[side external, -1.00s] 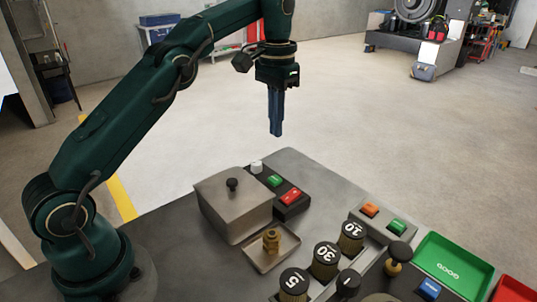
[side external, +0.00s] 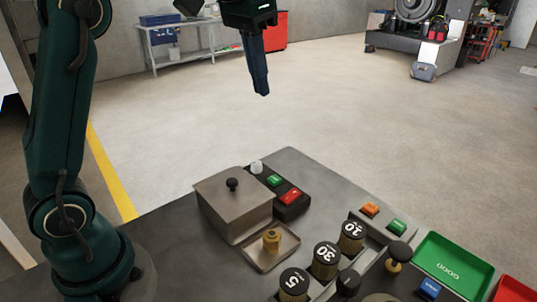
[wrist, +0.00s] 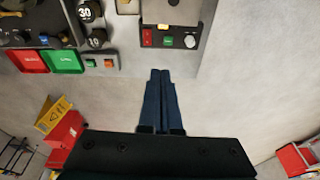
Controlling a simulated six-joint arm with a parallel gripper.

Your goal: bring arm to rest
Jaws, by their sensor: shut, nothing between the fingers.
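My gripper (side external: 262,92) hangs high above the floor behind the table, well above and clear of everything on it. Its blue fingers are together with nothing between them. In the wrist view the shut fingers (wrist: 160,72) point toward the table edge. The upper part of my arm runs out of the top of the side view. The grey table (side external: 170,235) fills the lower part of the side view.
On the table are a grey lidded box (side external: 235,205), a brass knob on a small tray (side external: 285,255), red and green buttons (side external: 290,196), several numbered knobs (side external: 325,258), a green tray (side external: 455,262) and a red tray (wrist: 30,61). Open floor lies behind.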

